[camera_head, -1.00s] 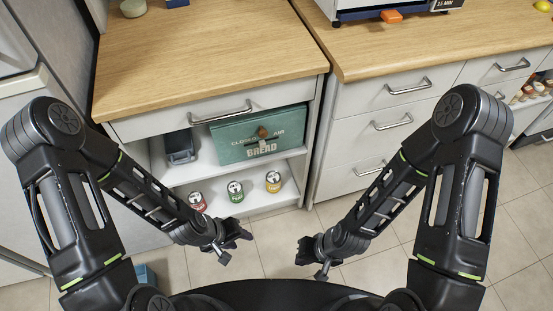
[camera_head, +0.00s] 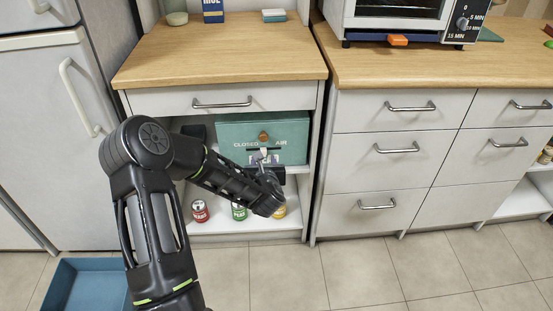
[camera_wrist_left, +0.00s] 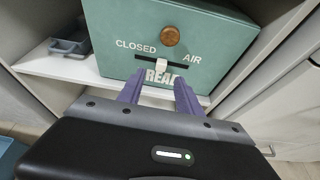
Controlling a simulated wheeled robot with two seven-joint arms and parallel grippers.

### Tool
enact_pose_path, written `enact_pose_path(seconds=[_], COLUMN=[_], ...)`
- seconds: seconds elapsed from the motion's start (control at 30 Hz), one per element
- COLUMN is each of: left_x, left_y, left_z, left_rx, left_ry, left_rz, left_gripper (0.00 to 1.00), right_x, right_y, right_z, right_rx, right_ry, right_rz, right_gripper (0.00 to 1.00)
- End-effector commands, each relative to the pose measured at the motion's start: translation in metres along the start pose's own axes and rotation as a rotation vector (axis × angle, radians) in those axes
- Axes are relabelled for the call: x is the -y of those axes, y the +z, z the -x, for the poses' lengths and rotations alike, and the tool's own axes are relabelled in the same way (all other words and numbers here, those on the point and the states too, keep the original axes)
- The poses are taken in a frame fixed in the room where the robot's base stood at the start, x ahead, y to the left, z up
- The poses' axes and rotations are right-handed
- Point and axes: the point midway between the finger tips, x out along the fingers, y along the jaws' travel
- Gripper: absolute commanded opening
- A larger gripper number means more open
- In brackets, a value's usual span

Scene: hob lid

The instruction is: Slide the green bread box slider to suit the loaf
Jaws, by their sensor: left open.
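The green bread box (camera_head: 290,133) sits on the upper open shelf; it also fills the top of the left wrist view (camera_wrist_left: 115,20). Its front reads CLOSED at left, AIR at right and BREAD below. A pale slider tab (camera_wrist_left: 160,65) stands in a dark slot under a round wooden knob (camera_wrist_left: 170,36), between the two words. No loaf is visible. My left gripper (camera_wrist_left: 158,88) is open, its purple fingers pointing at the box front just below the tab; contact is not clear. In the head view it (camera_head: 263,166) partly hides the lower front. My right gripper is out of view.
A dark grey object (camera_wrist_left: 68,46) lies left of the box on the shelf. Red (camera_head: 200,211), green (camera_head: 239,211) and yellow (camera_head: 280,211) cans stand on the shelf below. A closed drawer (camera_head: 215,98) is above. A blue bin (camera_head: 85,285) is on the floor.

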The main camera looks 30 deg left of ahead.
Motion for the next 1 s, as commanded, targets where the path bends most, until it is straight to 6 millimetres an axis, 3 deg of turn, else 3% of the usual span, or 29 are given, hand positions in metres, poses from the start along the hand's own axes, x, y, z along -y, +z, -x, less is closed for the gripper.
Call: enact_pose_path(seconds=[0.47, 1.0], left_x=[0.002, 0.003], left_y=[-0.002, -0.002], left_z=[-0.004, -0.073], left_rx=[-0.003, -0.003], left_ry=[-0.006, -0.006], left_rz=[0.026, 0.025], left_gripper=[0.42, 0.42], right_x=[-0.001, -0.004], right_y=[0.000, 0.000], right_z=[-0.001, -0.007], right_rx=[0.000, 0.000], right_ry=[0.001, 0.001], right_rz=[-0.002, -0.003], right_gripper=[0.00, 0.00])
